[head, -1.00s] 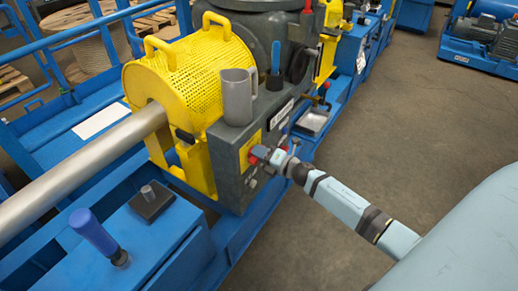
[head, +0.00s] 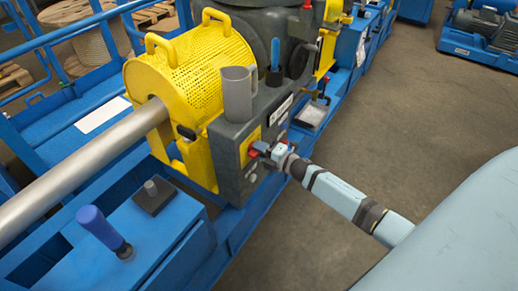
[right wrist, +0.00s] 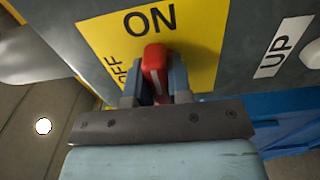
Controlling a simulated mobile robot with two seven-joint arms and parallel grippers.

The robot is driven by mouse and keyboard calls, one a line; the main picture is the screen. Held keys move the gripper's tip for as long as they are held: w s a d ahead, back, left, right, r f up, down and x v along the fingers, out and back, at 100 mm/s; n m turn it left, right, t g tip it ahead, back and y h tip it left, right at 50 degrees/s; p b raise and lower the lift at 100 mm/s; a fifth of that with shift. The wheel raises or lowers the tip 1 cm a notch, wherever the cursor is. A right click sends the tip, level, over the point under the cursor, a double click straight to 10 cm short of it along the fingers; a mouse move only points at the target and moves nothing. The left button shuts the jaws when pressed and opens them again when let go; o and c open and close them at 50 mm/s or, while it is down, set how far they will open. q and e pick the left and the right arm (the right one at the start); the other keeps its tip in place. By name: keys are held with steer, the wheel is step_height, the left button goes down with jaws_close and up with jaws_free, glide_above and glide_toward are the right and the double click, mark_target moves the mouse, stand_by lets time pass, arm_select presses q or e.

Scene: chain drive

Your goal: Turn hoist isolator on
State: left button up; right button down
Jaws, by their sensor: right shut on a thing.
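The isolator is a red handle (right wrist: 155,68) on a yellow plate (right wrist: 200,35) marked ON at the top and OFF at the left. In the right wrist view the handle stands upright and its top end lies just below the word ON. My right gripper (right wrist: 157,88) is shut on the handle, with one finger on each side. In the head view my right gripper (head: 265,150) reaches the grey box's (head: 228,150) front face, and only a little red of the handle shows. My left gripper is not in view.
A label UP (right wrist: 283,47) is right of the plate. A grey mug (head: 237,95) stands on the grey box by a yellow perforated guard (head: 190,70). A blue lever (head: 98,228) stands at the front left. Open floor (head: 400,110) lies at the right.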

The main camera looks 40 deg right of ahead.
steer(key=c, duration=1)
jaws_free()
steer(key=shift+c, duration=0.2)
steer(key=shift+d, duration=0.1)
steer(key=v, duration=1.3)
steer(key=shift+s, duration=0.35)
